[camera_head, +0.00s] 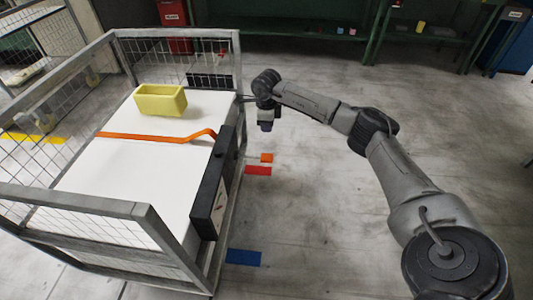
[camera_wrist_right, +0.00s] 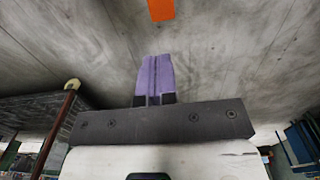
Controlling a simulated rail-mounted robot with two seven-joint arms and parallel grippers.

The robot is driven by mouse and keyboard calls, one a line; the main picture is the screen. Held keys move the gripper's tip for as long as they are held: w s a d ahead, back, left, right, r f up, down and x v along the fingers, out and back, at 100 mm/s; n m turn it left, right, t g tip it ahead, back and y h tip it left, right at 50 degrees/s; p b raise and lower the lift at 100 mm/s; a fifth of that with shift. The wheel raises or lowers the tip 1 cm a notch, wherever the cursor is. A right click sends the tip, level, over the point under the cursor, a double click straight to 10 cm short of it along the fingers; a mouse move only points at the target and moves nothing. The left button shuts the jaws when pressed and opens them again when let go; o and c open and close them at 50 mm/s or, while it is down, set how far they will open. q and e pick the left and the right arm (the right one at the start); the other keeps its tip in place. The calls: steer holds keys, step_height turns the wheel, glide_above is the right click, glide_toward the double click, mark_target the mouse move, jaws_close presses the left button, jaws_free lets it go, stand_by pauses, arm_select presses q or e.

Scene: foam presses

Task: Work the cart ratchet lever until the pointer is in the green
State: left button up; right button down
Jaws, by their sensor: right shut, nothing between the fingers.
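The wire-mesh cart (camera_head: 140,208) stands at left with a black panel (camera_head: 212,185) along its right side. A small pale gauge face with a dark pointer (camera_head: 221,194) shows on the panel; its coloured zones are too small to tell. An orange piece (camera_head: 267,158) shows right of the panel, also in the right wrist view (camera_wrist_right: 161,10); I cannot tell if it is the lever's end or a floor mark. My right gripper (camera_head: 265,126) points down beside the cart, apart from it. Its purple fingers (camera_wrist_right: 155,72) are shut and empty. My left gripper is out of view.
A white block (camera_head: 130,170) fills the cart, with an orange strap (camera_head: 150,137) across it and a yellow box (camera_head: 160,101) on top. Red (camera_head: 258,171) and blue (camera_head: 243,257) patches lie beside the cart. Green shelving (camera_head: 310,35) stands behind. The floor at right is open.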

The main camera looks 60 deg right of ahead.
steer(key=b, duration=0.7)
glide_toward(266, 157)
step_height(266, 157, down, 6)
steer(key=shift+s+r, duration=0.1)
steer(key=shift+f, duration=0.8)
steer(key=shift+f+b, duration=0.1)
steer(key=shift+b, duration=0.2)
steer(key=shift+f, duration=0.1)
